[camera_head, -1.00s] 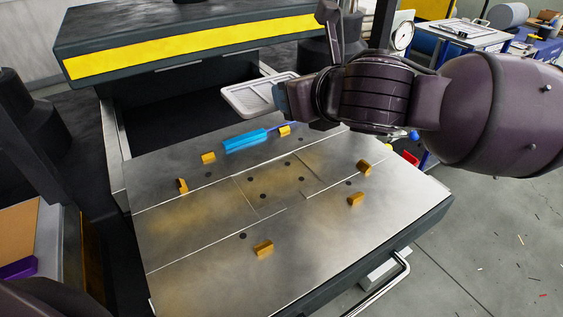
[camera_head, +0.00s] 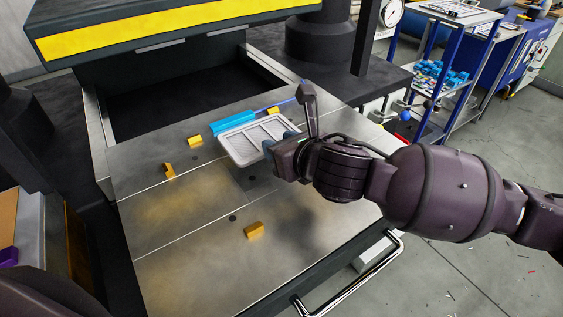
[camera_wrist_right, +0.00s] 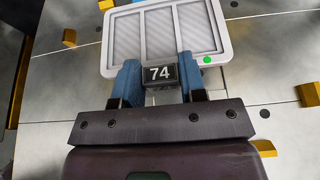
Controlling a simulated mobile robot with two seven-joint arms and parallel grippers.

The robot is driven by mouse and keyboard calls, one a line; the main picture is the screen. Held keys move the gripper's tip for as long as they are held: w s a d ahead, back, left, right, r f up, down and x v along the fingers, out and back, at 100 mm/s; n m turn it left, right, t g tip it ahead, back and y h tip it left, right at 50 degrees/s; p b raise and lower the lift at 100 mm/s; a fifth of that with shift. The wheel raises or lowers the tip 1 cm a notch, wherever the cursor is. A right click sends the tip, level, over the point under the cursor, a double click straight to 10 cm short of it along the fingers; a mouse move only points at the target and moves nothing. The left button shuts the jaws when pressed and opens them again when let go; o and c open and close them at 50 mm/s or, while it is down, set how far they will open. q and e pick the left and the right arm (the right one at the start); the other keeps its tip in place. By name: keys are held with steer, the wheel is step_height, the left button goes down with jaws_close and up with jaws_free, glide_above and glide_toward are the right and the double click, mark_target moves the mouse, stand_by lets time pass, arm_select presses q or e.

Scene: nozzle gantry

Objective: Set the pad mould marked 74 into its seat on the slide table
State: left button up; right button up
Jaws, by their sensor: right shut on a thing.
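The pad mould (camera_head: 238,147) is a light grey tray with ribbed panels. The wrist view shows its pale frame (camera_wrist_right: 222,38), a green dot at one corner and a black tag (camera_wrist_right: 160,74) reading 74. My right gripper (camera_head: 287,148) is shut on the mould's tag side; its blue fingers (camera_wrist_right: 159,82) flank the tag. The mould appears to hang above the slide table (camera_head: 190,215), over its back middle part. It hides most of the seat area between the yellow blocks, so I cannot tell its alignment. My left gripper is out of view.
Yellow blocks stand around the table, including one at the left (camera_head: 169,170), one behind it (camera_head: 195,141) and one in front (camera_head: 254,230). A blue tool (camera_head: 232,122) lies just behind the mould. The table's front left is clear.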

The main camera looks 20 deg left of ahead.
step_height(320, 180, down, 4)
steer(key=shift+f+b, duration=0.1)
steer(key=shift+b, duration=0.3)
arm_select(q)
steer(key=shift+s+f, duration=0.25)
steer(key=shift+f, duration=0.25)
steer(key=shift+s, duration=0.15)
arm_select(e)
steer(key=shift+f, duration=0.15)
steer(key=o, duration=1.1)
steer(key=shift+o, duration=0.2)
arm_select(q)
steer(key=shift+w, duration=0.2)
